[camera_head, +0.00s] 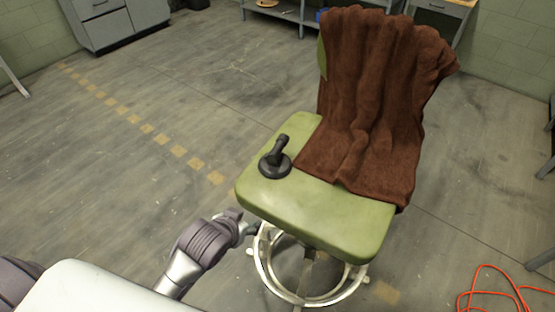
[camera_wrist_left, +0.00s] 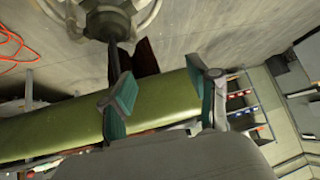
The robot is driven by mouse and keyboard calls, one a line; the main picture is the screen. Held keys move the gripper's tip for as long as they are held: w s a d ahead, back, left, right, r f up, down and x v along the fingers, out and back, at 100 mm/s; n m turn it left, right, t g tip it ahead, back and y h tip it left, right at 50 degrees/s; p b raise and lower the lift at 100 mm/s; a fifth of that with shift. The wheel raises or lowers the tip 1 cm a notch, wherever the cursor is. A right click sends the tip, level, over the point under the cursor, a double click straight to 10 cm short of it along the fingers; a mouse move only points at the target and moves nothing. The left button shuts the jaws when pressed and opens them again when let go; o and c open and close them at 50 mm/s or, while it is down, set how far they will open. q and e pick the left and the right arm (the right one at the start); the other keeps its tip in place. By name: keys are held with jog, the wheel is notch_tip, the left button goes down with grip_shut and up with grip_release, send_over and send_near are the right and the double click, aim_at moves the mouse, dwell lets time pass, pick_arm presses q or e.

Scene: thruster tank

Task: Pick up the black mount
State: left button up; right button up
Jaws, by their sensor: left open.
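The black mount (camera_head: 276,161) stands upright on the green chair seat (camera_head: 318,217), near its left corner. It has a round base and a short, tilted upper part. My left gripper (camera_head: 250,228) is low beside the seat's front left edge, below the seat top and apart from the mount. In the left wrist view my left gripper (camera_wrist_left: 165,92) is open, with nothing between its fingers. That view shows the edge of the green seat (camera_wrist_left: 65,127) and the chair's metal base (camera_wrist_left: 108,22); the mount does not show there. My right gripper is not in view.
A brown cloth (camera_head: 375,110) drapes over the chair back and the rear of the seat. The chair's metal ring base (camera_head: 265,275) is close to my left gripper. An orange cable (camera_head: 490,294) lies on the floor at right. The floor left of the chair is clear.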

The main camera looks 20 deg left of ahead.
pick_arm(q)
jog(key=shift+t, duration=0.7)
notch_tip(320, 180, up, 7)
jog(key=shift+s+r, duration=0.1)
jog(key=t+h, duration=0.1)
jog(key=t, duration=0.2)
send_near(280, 145)
jog(key=s+a, duration=0.1)
jog(key=s+f, duration=0.1)
jog(key=s, duration=0.1)
jog(key=shift+a+f, duration=0.15)
jog(key=shift+a, duration=0.25)
jog(key=shift+t, duration=0.3)
jog(key=x, duration=0.5)
jog(key=r+x, duration=0.1)
jog(key=x, duration=0.2)
jog(key=shift+w+d+r, duration=0.15)
jog(key=shift+w+d, duration=0.1)
jog(key=shift+d+b+x, duration=0.1)
jog(key=shift+b+x, duration=0.1)
jog(key=shift+x, duration=1.35)
jog(key=shift+d+b+x, duration=0.15)
jog(key=shift+x, duration=1.4)
jog(key=shift+s, duration=0.15)
grip_shut()
